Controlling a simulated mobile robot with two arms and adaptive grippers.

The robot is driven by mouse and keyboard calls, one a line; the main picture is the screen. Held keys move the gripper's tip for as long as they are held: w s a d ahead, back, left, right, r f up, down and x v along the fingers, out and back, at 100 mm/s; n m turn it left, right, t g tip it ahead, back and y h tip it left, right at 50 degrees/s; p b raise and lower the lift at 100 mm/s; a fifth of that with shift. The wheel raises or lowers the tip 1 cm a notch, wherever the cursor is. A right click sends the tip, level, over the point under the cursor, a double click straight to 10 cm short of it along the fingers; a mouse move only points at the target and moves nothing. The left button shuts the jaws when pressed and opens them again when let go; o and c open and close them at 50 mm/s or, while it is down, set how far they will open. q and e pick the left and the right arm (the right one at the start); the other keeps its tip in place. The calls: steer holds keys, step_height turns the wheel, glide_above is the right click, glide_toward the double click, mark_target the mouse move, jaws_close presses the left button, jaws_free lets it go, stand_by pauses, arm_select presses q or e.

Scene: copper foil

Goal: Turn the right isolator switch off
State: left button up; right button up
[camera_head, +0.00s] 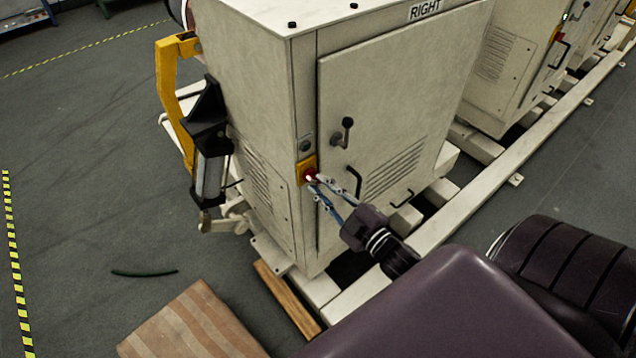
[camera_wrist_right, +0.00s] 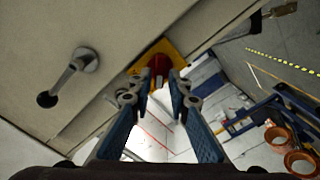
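The right isolator switch is a red knob (camera_head: 311,174) on a yellow plate (camera_head: 302,165), on the front left edge of the beige cabinet (camera_head: 385,110) labelled RIGHT. My right gripper (camera_head: 317,182) is at the switch, its fingers apart and pointing at it. In the right wrist view the red knob (camera_wrist_right: 159,66) shows between and just beyond the two fingertips (camera_wrist_right: 158,86), with the yellow plate (camera_wrist_right: 143,62) behind it. I cannot tell whether the fingertips touch the knob. The knob's turn position is partly hidden. My left gripper is not in view.
A door handle (camera_head: 344,131) sticks out of the cabinet door right of the switch; it also shows in the wrist view (camera_wrist_right: 70,76). A yellow bracket (camera_head: 171,100) and black actuator (camera_head: 207,130) stand left of the cabinet.

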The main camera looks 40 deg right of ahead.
steer(key=s, duration=1)
steer(key=shift+d, duration=0.4)
steer(key=shift+s, duration=0.1)
steer(key=s+a+f+m+g+h+b, duration=0.1)
steer(key=s+f+m+g, duration=0.25)
steer(key=f, duration=1.15)
steer(key=s+a+f+m+g+h, duration=0.15)
steer(key=s+f+g, duration=0.25)
steer(key=f, duration=1.2)
steer(key=s+a+f+m+g, duration=0.1)
steer(key=s+a+f+g, duration=0.2)
steer(key=s+f, duration=0.7)
steer(key=s+a+f+m+g+y+b, duration=0.1)
steer(key=s+a+f+g, duration=0.3)
steer(key=s+f, duration=0.6)
steer(key=s+g, duration=0.2)
steer(key=s, duration=0.1)
steer(key=shift+s+a+f+m+b, duration=0.15)
steer(key=shift+s+f+m+b, duration=0.15)
steer(key=shift+s, duration=0.1)
steer(key=shift+g, duration=0.25)
